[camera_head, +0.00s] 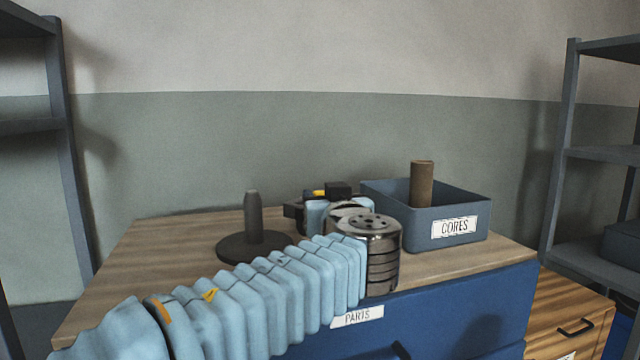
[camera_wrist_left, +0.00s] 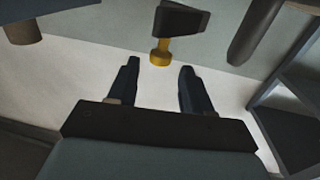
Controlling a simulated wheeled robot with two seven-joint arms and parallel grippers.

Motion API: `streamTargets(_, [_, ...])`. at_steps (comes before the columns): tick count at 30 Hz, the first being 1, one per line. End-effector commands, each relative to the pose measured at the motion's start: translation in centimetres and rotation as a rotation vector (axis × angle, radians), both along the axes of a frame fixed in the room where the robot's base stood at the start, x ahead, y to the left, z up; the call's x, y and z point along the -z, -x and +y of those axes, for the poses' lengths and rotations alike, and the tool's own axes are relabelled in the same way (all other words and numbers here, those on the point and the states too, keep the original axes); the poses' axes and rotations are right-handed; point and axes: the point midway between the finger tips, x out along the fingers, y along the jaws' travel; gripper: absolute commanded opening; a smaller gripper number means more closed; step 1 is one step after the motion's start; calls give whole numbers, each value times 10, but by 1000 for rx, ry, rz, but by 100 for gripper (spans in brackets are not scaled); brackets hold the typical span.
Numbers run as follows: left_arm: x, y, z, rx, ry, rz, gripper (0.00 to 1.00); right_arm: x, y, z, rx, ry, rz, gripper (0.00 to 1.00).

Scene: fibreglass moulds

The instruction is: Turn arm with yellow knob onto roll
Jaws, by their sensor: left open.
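The yellow knob (camera_wrist_left: 160,52) sits at the end of a dark arm (camera_wrist_left: 181,19) in the left wrist view. In the head view, only a small part of the knob (camera_head: 319,192) shows behind my left wrist. My left gripper (camera_wrist_left: 158,66) is open and empty. Its two fingers point toward the knob, which appears centred between and just past the fingertips. Whether they touch it, I cannot tell. In the head view my wrist mostly hides the gripper. I see no roll; a dark upright spindle (camera_head: 253,212) on a round base looks bare. My right gripper is out of view.
A grey-blue bin labelled CORES (camera_head: 410,222) stands to the right on the wooden top, with a brown tube (camera_head: 421,184) upright in it. The blue cabinet front (camera_head: 470,305) carries a PARTS label. Shelving stands at both sides. The left part of the top (camera_head: 150,255) is clear.

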Motion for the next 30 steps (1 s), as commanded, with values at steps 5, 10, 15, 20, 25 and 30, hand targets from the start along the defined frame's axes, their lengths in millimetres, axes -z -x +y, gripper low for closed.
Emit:
streamTargets(5, [-2, -31, 6, -2, -2, 1, 50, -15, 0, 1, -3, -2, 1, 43])
streamTargets(10, [-1, -45, 9, 1, -1, 0, 50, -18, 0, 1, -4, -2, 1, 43])
streamTargets(15, [0, -47, 9, 1, 0, 0, 50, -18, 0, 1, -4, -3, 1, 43])
streamTargets(20, [0, -46, 9, 1, 0, 0, 45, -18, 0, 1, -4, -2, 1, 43])
streamTargets(25, [0, -46, 9, 1, 0, 0, 19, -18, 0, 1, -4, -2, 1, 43])
streamTargets(30, [0, -46, 9, 1, 0, 1, 0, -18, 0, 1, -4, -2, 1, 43])
